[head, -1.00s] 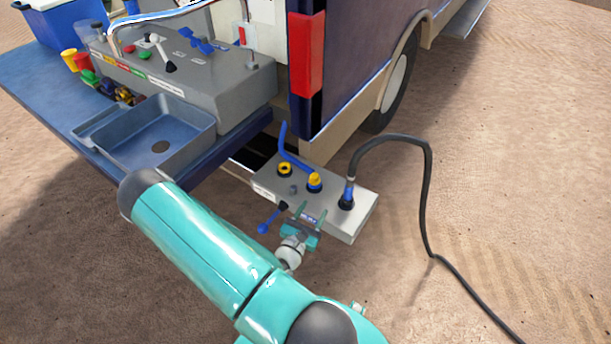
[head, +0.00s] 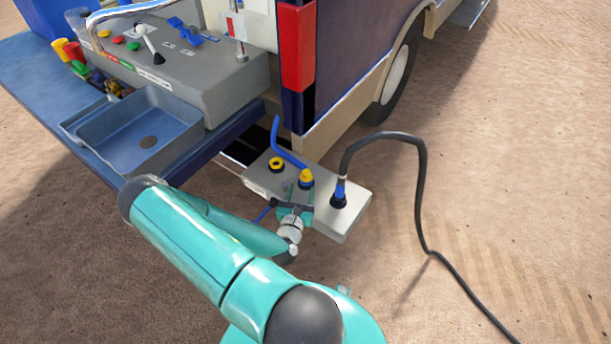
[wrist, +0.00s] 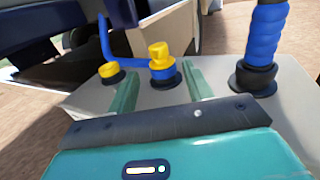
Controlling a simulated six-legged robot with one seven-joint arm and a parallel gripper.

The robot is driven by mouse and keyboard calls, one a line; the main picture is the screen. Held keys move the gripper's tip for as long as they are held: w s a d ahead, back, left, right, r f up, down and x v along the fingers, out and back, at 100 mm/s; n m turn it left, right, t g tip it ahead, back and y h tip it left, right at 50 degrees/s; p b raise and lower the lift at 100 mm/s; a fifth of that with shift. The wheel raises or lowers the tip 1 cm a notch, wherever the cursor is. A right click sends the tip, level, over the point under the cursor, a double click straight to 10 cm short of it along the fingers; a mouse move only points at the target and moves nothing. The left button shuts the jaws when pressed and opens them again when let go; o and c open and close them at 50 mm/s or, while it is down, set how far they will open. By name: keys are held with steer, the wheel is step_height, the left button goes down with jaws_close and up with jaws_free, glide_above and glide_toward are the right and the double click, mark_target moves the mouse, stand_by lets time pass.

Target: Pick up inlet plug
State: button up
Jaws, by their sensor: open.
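A yellow plug with a blue base (head: 306,178) stands upright on the grey box behind the truck. It also shows in the wrist view (wrist: 162,62); I take it for the inlet plug, though no label confirms this. My gripper (head: 297,197) is open over the near side of the box. In the wrist view my gripper (wrist: 161,84) has its fingers to the left and right of the plug, which lies beyond them, between their lines. I see no contact, and nothing is held.
The grey box (head: 341,222) also carries a yellow ring fitting (head: 276,164), a bent blue pipe (head: 279,146) and, at right, a blue connector (head: 340,190) with a black hose (head: 425,190). A blue-grey sink (head: 145,130) is at upper left. Open ground lies right.

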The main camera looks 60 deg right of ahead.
mark_target(305, 176)
steer(key=x, duration=0.7)
steer(key=shift+d+r, duration=0.15)
steer(key=shift+d, duration=0.2)
steer(key=c, duration=1.1)
steer(key=shift+o, duration=0.2)
steer(key=shift+w+r, duration=0.15)
steer(key=shift+r, duration=0.25)
